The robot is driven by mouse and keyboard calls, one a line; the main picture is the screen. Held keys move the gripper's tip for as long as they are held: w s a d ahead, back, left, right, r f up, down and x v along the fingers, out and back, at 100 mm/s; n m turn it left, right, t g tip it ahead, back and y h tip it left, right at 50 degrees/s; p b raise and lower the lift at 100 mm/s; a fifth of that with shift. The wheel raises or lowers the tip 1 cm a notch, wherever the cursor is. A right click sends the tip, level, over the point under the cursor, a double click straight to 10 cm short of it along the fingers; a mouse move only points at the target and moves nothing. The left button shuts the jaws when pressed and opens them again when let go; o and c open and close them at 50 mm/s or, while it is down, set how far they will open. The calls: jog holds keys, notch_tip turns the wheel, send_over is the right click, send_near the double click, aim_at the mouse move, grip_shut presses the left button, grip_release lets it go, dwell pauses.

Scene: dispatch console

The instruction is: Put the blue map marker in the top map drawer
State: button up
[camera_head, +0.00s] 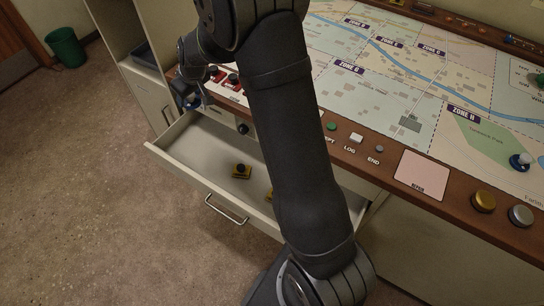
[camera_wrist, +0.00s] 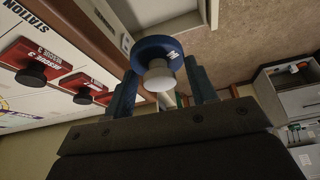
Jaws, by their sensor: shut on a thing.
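My gripper (camera_wrist: 161,88) is shut on the blue map marker (camera_wrist: 157,50), a round blue disc with a white knob, which fills the gap between the fingers in the wrist view. In the head view my gripper (camera_head: 192,98) is small, at the console's left end, above the back left part of the open map drawer (camera_head: 178,178). The marker there is hard to tell from the fingers. The drawer is pulled out, with its handle on the front.
Another blue marker with a white top (camera_head: 520,161) sits on the map at the right. Red pieces with black knobs (camera_wrist: 31,64) stand on the console edge close to my gripper. A green bin (camera_head: 66,47) stands on the floor. My arm hides the drawer's right part.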

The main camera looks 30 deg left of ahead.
aim_at(207, 154)
notch_tip(207, 154, down, 30)
jog(key=shift+f, duration=0.1)
dwell(0.5)
jog(key=o, duration=0.5)
jog(key=shift+f, duration=0.15)
jog(key=o, duration=0.5)
jog(key=v, duration=1.2)
jog(key=shift+w, duration=0.1)
jog(key=x, duration=1.1)
jog(key=shift+a+f, duration=0.25)
jog(key=shift+f, duration=0.05)
jog(key=shift+r, duration=0.4)
